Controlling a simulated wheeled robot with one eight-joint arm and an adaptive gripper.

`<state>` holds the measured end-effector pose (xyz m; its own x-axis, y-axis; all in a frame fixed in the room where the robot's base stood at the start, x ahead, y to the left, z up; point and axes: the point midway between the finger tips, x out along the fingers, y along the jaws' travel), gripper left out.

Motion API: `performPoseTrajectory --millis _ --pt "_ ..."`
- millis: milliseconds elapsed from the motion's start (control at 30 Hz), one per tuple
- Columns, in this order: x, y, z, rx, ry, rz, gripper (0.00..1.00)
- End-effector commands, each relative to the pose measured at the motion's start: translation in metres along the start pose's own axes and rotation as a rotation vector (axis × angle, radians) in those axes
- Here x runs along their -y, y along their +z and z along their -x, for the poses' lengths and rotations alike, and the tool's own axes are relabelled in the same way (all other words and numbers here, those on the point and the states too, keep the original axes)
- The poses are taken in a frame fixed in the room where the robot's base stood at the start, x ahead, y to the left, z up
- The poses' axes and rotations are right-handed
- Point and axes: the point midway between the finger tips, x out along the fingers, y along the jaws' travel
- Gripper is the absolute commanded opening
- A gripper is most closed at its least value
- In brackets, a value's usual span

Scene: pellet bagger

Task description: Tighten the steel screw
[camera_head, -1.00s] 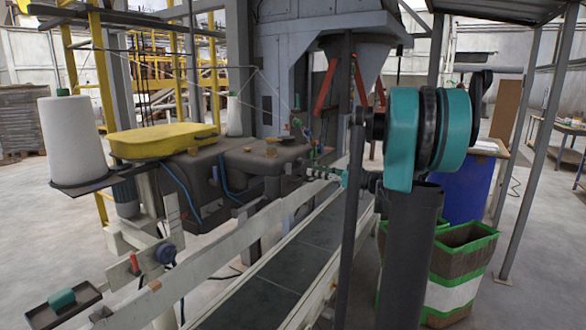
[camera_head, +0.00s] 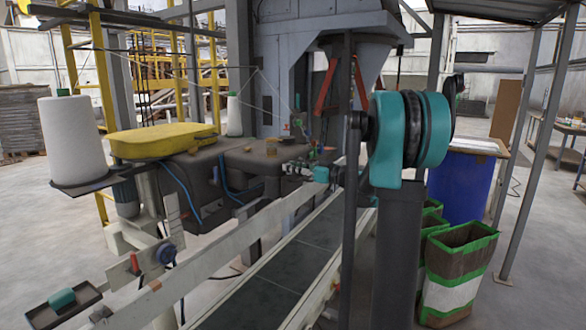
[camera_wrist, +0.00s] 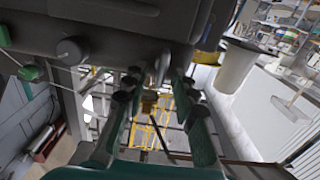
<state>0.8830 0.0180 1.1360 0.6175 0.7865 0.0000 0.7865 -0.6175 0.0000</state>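The grey sewing-machine body (camera_head: 237,160) stands left of my arm in the head view, and its underside fills the top of the wrist view. My gripper (camera_wrist: 158,78) shows two dark fingers with a clear gap between the tips, close to that underside. A small pale metal pin (camera_wrist: 162,63) shows between the fingertips; I cannot tell whether it is the steel screw or whether a finger touches it. A round grey knob (camera_wrist: 68,50) is left of the fingers. In the head view my gripper (camera_head: 298,168) is small, beside the machine's right end, its fingertips unclear.
A conveyor (camera_head: 275,272) with pale side rails runs below the machine. A white thread cone (camera_head: 72,140) and a yellow cover (camera_head: 160,140) are at left. A blue drum (camera_head: 461,186) and green-edged bins (camera_head: 455,270) stand at right, near my arm.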

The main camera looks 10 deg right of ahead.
Motion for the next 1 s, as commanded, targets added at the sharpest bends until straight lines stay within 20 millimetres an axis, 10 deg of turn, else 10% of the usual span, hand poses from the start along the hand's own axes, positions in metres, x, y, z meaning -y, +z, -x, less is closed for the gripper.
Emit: performPoseTrajectory --millis 200,1000 --pt "0.0001 0.0000 0.0002 0.000 0.000 0.000 0.00" --pt "-0.0031 0.0005 0.0004 0.000 0.000 -0.260 0.00"
